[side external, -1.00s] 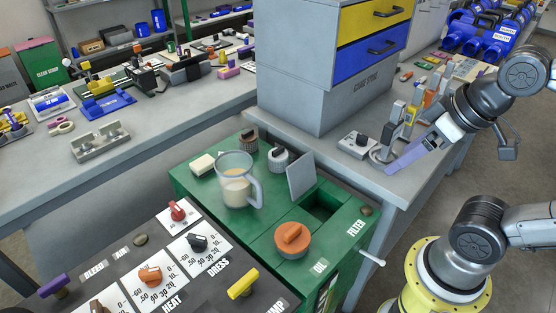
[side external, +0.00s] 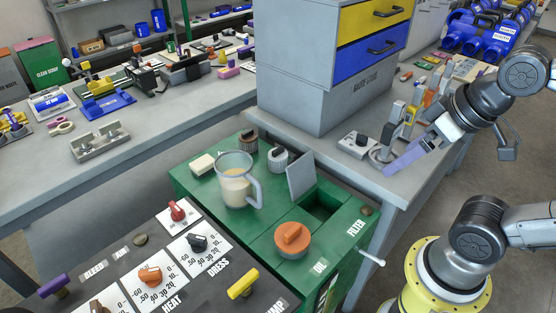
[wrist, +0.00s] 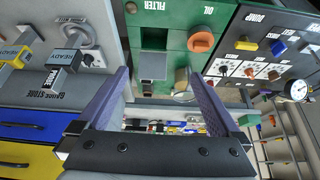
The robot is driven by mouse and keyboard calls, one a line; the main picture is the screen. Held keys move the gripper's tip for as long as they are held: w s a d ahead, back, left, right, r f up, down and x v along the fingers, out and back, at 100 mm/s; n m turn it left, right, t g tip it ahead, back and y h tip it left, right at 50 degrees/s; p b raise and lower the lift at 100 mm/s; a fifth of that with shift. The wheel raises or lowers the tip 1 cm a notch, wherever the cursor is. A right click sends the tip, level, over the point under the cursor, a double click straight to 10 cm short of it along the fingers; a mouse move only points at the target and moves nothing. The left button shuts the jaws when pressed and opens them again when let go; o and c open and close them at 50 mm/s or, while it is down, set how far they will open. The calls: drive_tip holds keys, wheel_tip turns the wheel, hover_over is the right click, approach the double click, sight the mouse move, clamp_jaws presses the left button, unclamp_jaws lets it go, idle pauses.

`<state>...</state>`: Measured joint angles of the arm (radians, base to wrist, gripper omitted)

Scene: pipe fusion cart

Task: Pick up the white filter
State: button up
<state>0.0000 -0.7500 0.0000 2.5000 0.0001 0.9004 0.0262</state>
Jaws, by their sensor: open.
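The white filter (side external: 278,159) looks like a short ribbed white cylinder with a grey top. It stands on the green cart top (side external: 192,186), behind the raised grey lid and right of a darker ribbed cylinder (side external: 248,141). My gripper (side external: 391,170) is open and empty, with purple fingers, over the grey bench to the right of the cart. It is well apart from the filter. In the wrist view the open fingers (wrist: 158,74) frame the cart's lid and opening; I cannot make out the filter clearly there.
A clear pitcher (side external: 235,185) of pale liquid stands in front of the filter. The raised grey lid (side external: 301,176) and orange knob (side external: 292,238) are nearby. A tall drawer cabinet (side external: 330,100) stands behind. Small gauges and blocks (side external: 410,115) crowd the bench beside my gripper.

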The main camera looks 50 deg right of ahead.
drive_tip(key=w+r+m, duration=0.8)
drive_tip(key=m+g, duration=0.5)
drive_tip(key=m, duration=0.5)
hover_over(278, 154)
drive_tip(key=w, duration=0.1)
wheel_tip(278, 154, down, 16)
drive_tip(key=f, duration=0.1)
drive_tip(key=shift+g, duration=0.3)
drive_tip(key=f, duration=1)
drive_tip(key=shift+d+f, duration=0.3)
drive_tip(key=shift+f, duration=0.05)
drive_tip(key=shift+s+f, duration=0.2)
drive_tip(key=shift+f, duration=2.8)
drive_tip(key=c, duration=1.4)
